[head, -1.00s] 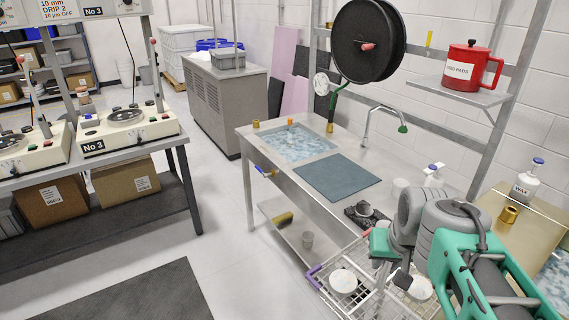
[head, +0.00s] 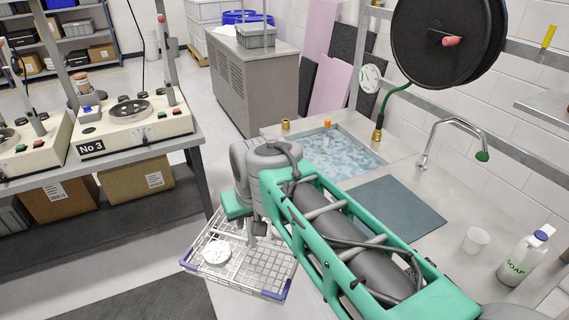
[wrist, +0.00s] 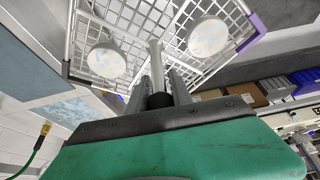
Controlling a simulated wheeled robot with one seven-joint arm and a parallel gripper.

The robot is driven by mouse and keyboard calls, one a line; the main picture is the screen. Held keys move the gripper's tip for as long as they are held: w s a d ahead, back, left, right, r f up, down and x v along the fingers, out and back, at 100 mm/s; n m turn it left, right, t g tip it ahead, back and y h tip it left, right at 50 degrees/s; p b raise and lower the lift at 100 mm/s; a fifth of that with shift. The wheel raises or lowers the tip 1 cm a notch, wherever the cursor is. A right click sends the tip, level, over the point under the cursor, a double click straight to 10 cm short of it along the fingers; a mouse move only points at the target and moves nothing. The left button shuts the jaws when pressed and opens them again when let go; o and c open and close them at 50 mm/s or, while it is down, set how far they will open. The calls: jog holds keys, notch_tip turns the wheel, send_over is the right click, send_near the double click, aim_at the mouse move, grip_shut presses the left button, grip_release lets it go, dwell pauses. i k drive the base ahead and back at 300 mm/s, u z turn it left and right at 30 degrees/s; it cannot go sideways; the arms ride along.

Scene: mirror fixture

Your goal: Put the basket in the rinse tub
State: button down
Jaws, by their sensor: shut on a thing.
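The wire basket (head: 268,272) has purple corner grips and hangs in the air off the front left side of the metal bench. A white round piece (head: 217,252) sits in it; the wrist view shows two such pieces in the basket (wrist: 150,30). My gripper (head: 258,232) is shut on the basket's upright centre handle, seen between the fingers in the wrist view (wrist: 157,72). The rinse tub (head: 340,155), filled with bluish water, is sunk in the bench behind and right of the basket. My forearm hides part of the bench.
A dark mat (head: 395,208) lies right of the tub. A tap (head: 450,140), a white cup (head: 475,240) and a soap bottle (head: 522,255) stand farther right. A black hose reel (head: 447,40) hangs above. A small orange item (head: 327,123) sits on the tub's back rim.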

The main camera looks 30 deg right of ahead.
aim_at(337, 179)
jog(key=i, duration=2)
jog(key=z, duration=0.3)
